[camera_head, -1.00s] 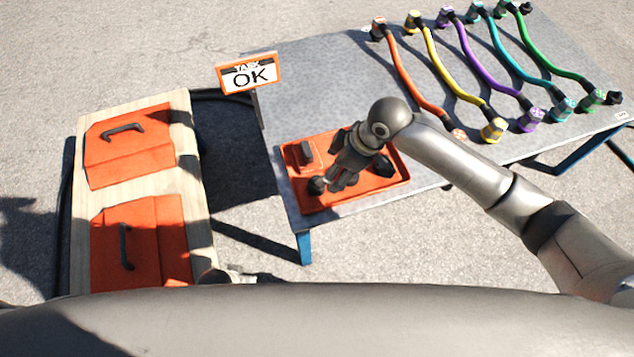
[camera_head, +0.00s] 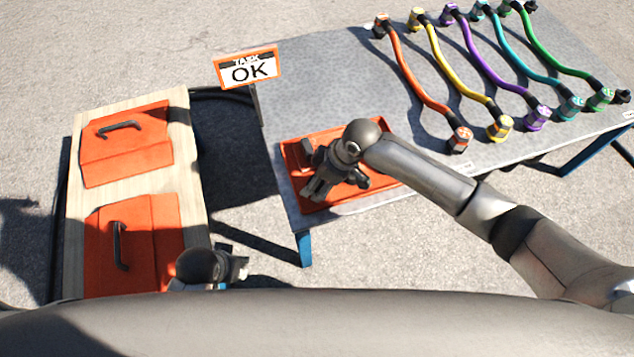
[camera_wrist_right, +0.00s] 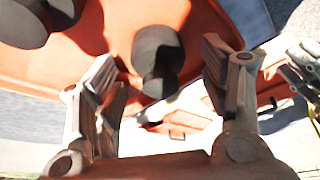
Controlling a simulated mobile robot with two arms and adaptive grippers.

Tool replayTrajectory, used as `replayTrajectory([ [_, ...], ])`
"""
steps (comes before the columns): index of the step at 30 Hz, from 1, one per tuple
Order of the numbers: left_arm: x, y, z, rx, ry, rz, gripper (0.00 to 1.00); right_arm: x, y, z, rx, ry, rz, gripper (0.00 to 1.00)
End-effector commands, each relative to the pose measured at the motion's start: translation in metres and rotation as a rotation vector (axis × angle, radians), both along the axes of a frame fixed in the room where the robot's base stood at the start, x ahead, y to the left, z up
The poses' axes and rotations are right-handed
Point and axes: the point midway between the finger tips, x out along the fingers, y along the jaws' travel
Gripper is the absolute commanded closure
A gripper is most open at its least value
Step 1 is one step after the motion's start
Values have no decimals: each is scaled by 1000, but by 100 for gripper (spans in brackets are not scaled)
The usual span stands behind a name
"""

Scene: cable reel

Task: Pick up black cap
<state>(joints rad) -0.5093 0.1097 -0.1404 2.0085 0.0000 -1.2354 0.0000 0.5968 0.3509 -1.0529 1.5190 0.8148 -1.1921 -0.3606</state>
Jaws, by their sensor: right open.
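Black caps lie on an orange tray (camera_head: 385,178) at the near left corner of the grey table. In the right wrist view, one black cap (camera_wrist_right: 158,60) is between the spread fingers of my right gripper (camera_wrist_right: 162,75), without clear contact. Another black cap (camera_wrist_right: 22,22) is at the upper left, partly cut off. In the head view, my right gripper (camera_head: 322,188) is over the tray and hides part of it. My left gripper (camera_head: 238,268) is beside the wooden board, left of the table and apart from the tray; its finger opening is unclear.
A wooden board (camera_head: 188,150) with two orange handled panels stands at the left. Several coloured cables lie across the table's right part. Bare grey surface (camera_head: 320,80) lies beyond the tray.

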Motion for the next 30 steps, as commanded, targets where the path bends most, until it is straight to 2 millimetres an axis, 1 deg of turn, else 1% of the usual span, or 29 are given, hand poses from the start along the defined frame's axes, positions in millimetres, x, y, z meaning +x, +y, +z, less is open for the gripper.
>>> replayTrajectory([
  [3, 0, 0, 5, 0, -3, 0, 65, 1, 2, -5, 0, -1, 0, 31],
  [10, 0, 0, 6, 0, -3, 0, 65, 0, 2, -5, 0, 0, 0, 31],
  [21, 0, 0, 6, -1, -3, 0, 65, 0, 2, -5, 0, 0, -1, 79],
  [22, 0, 0, 6, -1, -3, 0, 65, 1, 2, -4, 0, 0, -1, 81],
  [30, 0, 0, 7, -1, -4, 0, 65, 1, 2, -3, 0, 0, -1, 82],
])
